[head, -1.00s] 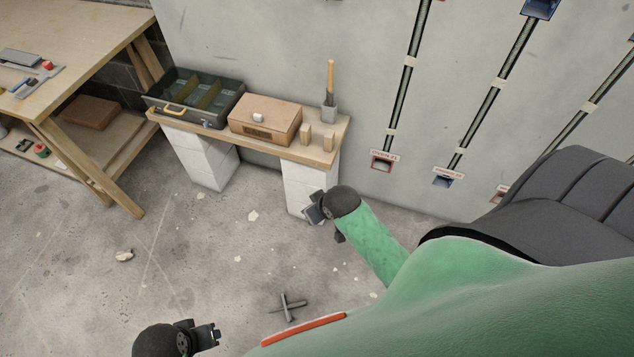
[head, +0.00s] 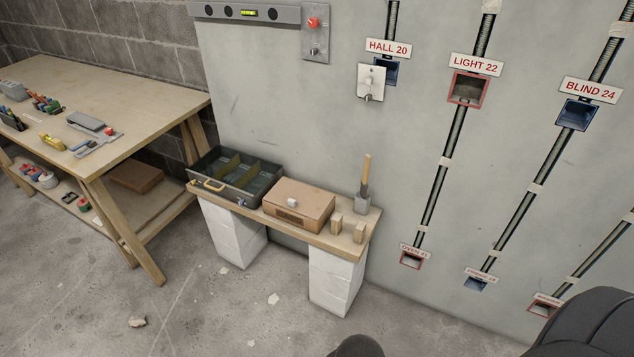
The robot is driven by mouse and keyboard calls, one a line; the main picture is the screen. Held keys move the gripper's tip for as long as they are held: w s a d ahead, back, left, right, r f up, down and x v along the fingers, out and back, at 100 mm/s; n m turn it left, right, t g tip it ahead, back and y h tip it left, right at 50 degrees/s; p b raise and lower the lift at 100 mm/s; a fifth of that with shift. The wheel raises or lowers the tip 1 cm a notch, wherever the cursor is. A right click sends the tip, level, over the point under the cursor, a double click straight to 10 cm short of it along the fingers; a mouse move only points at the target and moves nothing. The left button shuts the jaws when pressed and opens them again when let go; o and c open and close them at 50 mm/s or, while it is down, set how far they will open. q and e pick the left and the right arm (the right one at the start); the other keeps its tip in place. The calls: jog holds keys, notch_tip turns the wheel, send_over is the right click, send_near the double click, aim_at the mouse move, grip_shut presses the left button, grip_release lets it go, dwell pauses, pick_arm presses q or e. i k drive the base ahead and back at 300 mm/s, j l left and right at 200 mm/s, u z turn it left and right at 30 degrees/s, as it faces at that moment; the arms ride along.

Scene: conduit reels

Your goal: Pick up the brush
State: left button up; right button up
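What looks like the brush (head: 366,171) stands upright, its light wooden handle up, in a small grey block-like holder (head: 361,203). The holder is at the right end of a plank bench (head: 322,241) against the wall. The brush's lower end is hidden or too small to make out.
On the bench are an open compartment toolbox (head: 213,186), a cardboard box (head: 300,203) and two small wooden blocks (head: 336,224). A wooden workbench (head: 150,85) with tools stands at left. Wall conduits and sockets (head: 467,88) are at right. The floor in front is mostly clear.

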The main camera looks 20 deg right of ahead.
aim_at(363, 185)
jog(key=l+z, duration=0.1)
jog(key=l, duration=0.55)
jog(key=i+l+z, duration=0.1)
jog(key=l, duration=0.55)
jog(key=i, duration=0.05)
